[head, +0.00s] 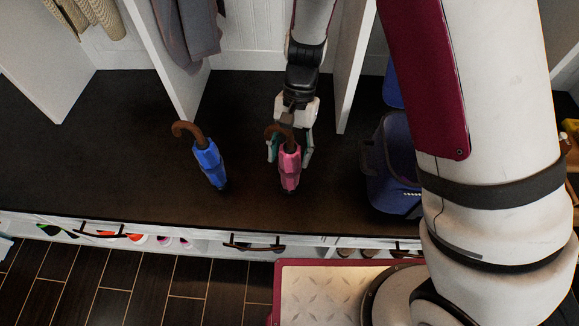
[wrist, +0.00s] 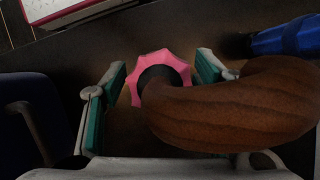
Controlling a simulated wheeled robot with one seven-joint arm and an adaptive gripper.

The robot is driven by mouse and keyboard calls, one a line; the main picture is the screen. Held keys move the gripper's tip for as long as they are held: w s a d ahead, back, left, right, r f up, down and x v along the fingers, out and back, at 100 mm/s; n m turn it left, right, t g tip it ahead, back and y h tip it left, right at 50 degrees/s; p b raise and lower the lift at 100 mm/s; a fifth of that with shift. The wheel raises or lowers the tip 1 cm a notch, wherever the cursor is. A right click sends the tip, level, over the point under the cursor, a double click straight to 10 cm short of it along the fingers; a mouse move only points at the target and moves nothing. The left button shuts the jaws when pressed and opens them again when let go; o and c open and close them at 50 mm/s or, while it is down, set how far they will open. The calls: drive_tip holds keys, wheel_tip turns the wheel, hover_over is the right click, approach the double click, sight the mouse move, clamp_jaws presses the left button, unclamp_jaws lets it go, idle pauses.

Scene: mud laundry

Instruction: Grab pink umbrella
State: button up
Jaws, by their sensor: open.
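The pink umbrella (head: 290,169), folded with a curved brown handle, is on the dark bench top in the head view. My gripper (head: 290,152) is above and around its upper part, with one finger on each side. In the wrist view the umbrella's pink top (wrist: 160,68) sits between the two green-padded fingers (wrist: 160,88), and its brown handle curves close to the camera toward the right. The fingers are open, with a small gap on at least the left side. The handle hides part of the right finger.
A blue umbrella (head: 209,163) with a brown handle is to the left of the pink one. A dark blue bag or bin (head: 389,165) stands to the right. White upright dividers (head: 354,62) rise behind. Bench top between these things is clear.

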clamp_jaws()
drive_tip(key=shift+r, duration=0.1)
